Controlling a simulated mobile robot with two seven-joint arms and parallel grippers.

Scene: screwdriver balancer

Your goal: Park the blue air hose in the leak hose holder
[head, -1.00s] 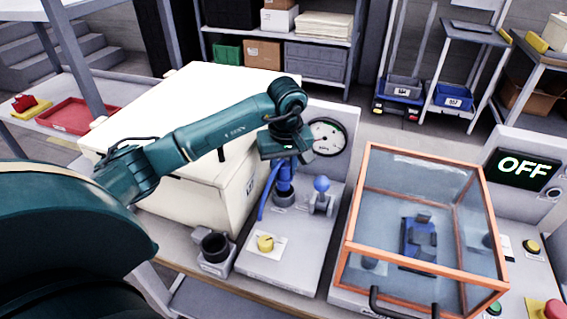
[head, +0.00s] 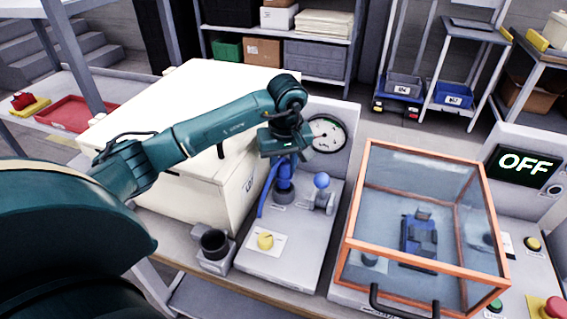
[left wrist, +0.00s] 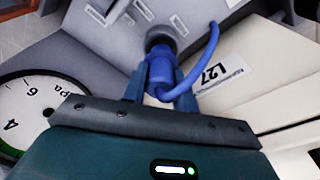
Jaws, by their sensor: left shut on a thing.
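The blue air hose (head: 284,184) stands upright at a dark round socket (head: 284,197) on the grey test panel. Its loop hangs to the left. In the left wrist view the hose end (left wrist: 162,72) meets the dark socket (left wrist: 159,38); I cannot tell whether it is still seated in it. My left gripper (head: 284,162) is above, shut on the hose end, with a finger on each side in the left wrist view. A black-rimmed cup holder (head: 214,244) stands at the front left; its label is unreadable. My right gripper is not in view.
A round gauge (head: 327,134) stands behind the socket. A blue-knobbed lever (head: 321,181) is close on the right, and a yellow knob (head: 265,240) is in front. A cream box (head: 190,200) stands left. An orange-framed clear guard (head: 360,205) stands right.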

